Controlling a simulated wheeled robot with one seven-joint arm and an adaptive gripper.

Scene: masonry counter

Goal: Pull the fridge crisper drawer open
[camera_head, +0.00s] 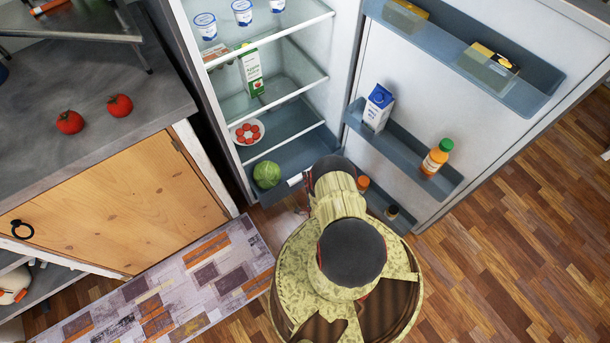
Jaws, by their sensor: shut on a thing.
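The crisper drawer (299,154) is the blue-grey bin at the bottom of the open fridge. A green cabbage (267,174) lies in its left part. The drawer sticks out past the shelf above, so its inside shows from over it. A pale handle (294,180) shows on its front edge. My arm comes in from below and covers the right part of the drawer front. Only a small dark part of my gripper (306,183) shows beside the handle. It is shut on the handle; the fingertips are mostly hidden behind my arm.
The fridge door (440,100) stands open at right, with a milk carton (378,108) and bottles in its bins. A counter (80,80) with two tomatoes is at left. A patterned rug (170,290) lies in front. Wooden floor (500,270) is clear at right.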

